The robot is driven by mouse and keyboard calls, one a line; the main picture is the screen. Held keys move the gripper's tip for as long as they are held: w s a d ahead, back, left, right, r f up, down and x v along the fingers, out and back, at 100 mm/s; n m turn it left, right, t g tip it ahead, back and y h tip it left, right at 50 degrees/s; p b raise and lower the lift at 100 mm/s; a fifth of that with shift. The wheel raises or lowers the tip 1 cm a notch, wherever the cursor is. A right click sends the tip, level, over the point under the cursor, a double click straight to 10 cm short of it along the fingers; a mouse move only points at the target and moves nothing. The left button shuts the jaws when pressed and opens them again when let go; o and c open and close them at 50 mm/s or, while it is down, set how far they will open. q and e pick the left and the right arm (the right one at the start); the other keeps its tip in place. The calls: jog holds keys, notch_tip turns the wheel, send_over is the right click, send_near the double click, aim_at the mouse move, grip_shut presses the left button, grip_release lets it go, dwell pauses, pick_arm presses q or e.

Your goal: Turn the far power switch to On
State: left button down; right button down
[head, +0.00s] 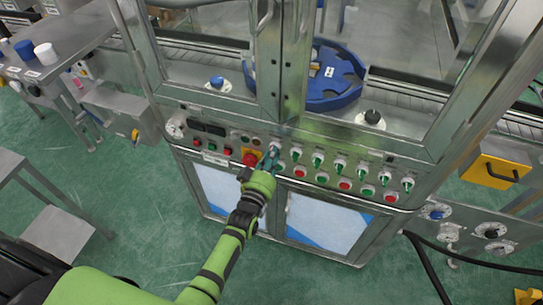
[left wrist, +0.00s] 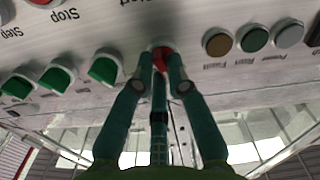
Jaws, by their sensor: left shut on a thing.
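The far power switch appears to be a red knob (left wrist: 162,58) on the metal control panel. It shows in the left wrist view between my fingertips, at the end of a row of green-handled switches (left wrist: 104,67). In the head view my gripper hides it. My left gripper (head: 271,158) reaches the panel's upper row of controls; it also shows in the left wrist view (left wrist: 162,66), shut on the red knob. The knob's exact angle and label are hidden. My right gripper is out of view.
A red emergency button (head: 250,158) on a yellow plate sits just left of my gripper. More green switches (head: 339,166) and red and green push buttons line the panel to the right. Glass doors with metal frames (head: 268,60) rise above it.

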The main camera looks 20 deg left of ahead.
pick_arm(q)
jog(key=shift+f+m, duration=0.2)
jog(key=shift+m, duration=4.4)
jog(key=shift+b, duration=0.3)
jog(key=c, duration=1.2)
grip_release()
jog(key=shift+s, duration=0.1)
jog(key=s, duration=1.2)
jog(key=shift+a, duration=0.2)
jog(key=shift+w, duration=0.1)
